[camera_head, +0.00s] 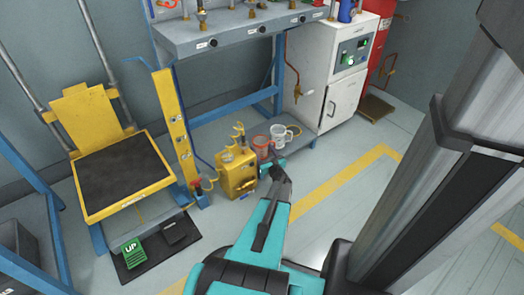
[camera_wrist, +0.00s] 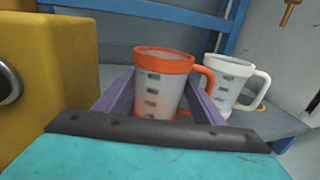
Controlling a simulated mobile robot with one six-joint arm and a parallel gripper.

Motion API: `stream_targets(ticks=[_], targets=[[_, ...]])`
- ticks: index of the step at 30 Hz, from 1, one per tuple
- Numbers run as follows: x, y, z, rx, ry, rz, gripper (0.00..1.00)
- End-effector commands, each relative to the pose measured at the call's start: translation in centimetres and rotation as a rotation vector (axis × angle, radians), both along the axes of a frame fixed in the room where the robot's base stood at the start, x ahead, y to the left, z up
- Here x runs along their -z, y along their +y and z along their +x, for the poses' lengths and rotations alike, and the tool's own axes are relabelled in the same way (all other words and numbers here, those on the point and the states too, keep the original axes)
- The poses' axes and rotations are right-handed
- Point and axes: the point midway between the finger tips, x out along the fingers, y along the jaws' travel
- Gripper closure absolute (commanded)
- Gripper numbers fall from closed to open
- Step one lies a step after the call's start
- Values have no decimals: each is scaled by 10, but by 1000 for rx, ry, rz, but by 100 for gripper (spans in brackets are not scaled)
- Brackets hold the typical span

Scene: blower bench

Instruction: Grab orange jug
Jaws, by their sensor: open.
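The orange jug (camera_wrist: 160,88) is a translucent measuring jug with an orange rim, an orange handle on its right and dark marks on its side. It stands upright on the low grey shelf of the blue bench. In the head view the jug (camera_head: 261,142) is small and partly hidden by my gripper (camera_head: 277,165). In the wrist view my gripper (camera_wrist: 158,108) is open, with one finger on each side of the jug. I cannot tell whether either finger touches it.
A white jug (camera_wrist: 231,86) stands close on the right; it also shows in the head view (camera_head: 279,135). A yellow box-like unit (camera_head: 238,172) stands close on the left. A white cabinet (camera_head: 338,75) is to the right. Open floor (camera_head: 325,165) lies in front.

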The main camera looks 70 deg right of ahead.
Motion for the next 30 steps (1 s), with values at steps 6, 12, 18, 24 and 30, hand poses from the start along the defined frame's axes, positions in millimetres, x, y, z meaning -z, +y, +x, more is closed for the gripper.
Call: stream_targets(ticks=[6, 12, 18, 24, 30], targets=[[0, 0, 0, 0, 0, 0, 38], [1, -4, 4, -1, 1, -1, 38], [3, -20, 20, -3, 0, -1, 38], [2, -36, 35, -2, 0, -1, 38], [0, -39, 40, -1, 0, 0, 38]])
